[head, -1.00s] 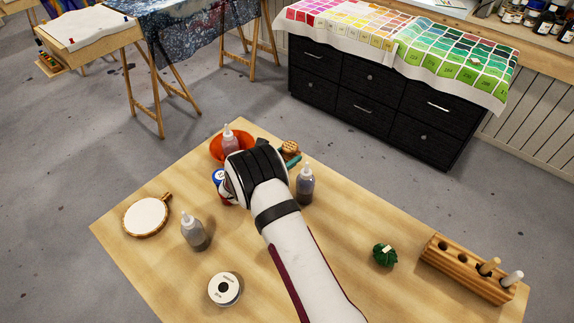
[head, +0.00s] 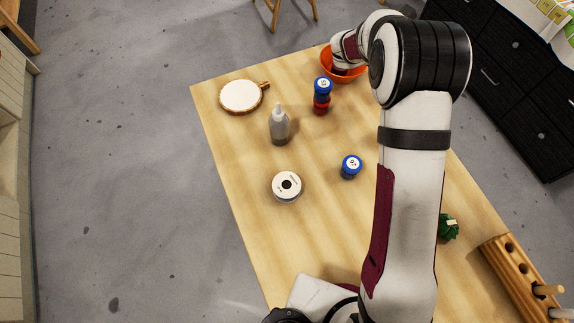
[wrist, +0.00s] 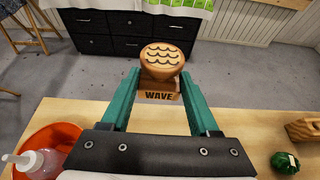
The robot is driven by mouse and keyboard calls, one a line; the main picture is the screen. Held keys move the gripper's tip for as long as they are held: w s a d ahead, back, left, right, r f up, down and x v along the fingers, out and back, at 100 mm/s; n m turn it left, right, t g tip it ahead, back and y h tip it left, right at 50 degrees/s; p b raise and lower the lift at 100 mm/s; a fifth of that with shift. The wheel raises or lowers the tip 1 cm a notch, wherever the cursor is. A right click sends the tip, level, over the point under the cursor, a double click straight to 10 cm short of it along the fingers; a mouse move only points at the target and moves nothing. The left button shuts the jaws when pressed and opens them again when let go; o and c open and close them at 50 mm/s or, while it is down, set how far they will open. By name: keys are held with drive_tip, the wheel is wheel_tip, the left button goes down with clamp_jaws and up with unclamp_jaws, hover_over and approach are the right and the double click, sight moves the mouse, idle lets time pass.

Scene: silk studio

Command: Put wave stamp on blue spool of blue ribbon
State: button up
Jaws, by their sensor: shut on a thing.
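My gripper (wrist: 158,100) is shut on the wave stamp (wrist: 160,62). The stamp is wooden, with dark wave lines on its round face and WAVE on its block; it is held between the teal fingers. In the head view my arm hides the gripper and stamp. One blue spool (head: 350,167) with a white top label stands alone mid-table. Another blue spool (head: 323,84) sits above a red one (head: 321,107), apparently stacked. Their ribbon colours are hard to tell.
A grey bottle (head: 279,127), white spool (head: 287,186) and round hoop (head: 241,96) stand left on the table. The orange bowl (wrist: 46,139) holds a clear bottle (wrist: 30,158). A green bundle (head: 448,227) and wooden rack (head: 515,275) are at right.

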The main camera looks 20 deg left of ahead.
drive_tip(key=s+d+f+m+g+h, duration=0.3)
drive_tip(key=s+d+m+g, duration=0.2)
drive_tip(key=s+d, duration=0.2)
drive_tip(key=s+d+f+m+g+y, duration=0.1)
drive_tip(key=s+f+m+g+y, duration=0.15)
drive_tip(key=s+m+g, duration=0.65)
drive_tip(key=s+d+f+m+g+y, duration=0.25)
drive_tip(key=s+m+g, duration=0.4)
drive_tip(key=s, duration=0.35)
drive_tip(key=s+a+r+m+g+y, duration=0.2)
drive_tip(key=s+a+m+y, duration=0.7)
drive_tip(key=y, duration=0.3)
drive_tip(key=w+a+r+m+t+y, duration=0.5)
drive_tip(key=a+r+m+t+y, duration=0.25)
drive_tip(key=m, duration=0.35)
hover_over(295, 184)
drive_tip(key=shift+y, duration=0.35)
wheel_tip(295, 184, down, 12)
drive_tip(key=shift+d+f, duration=0.15)
drive_tip(key=shift+f, duration=0.1)
drive_tip(key=f, duration=0.4)
drive_tip(key=shift+a+f, duration=0.15)
drive_tip(key=shift+a, duration=0.05)
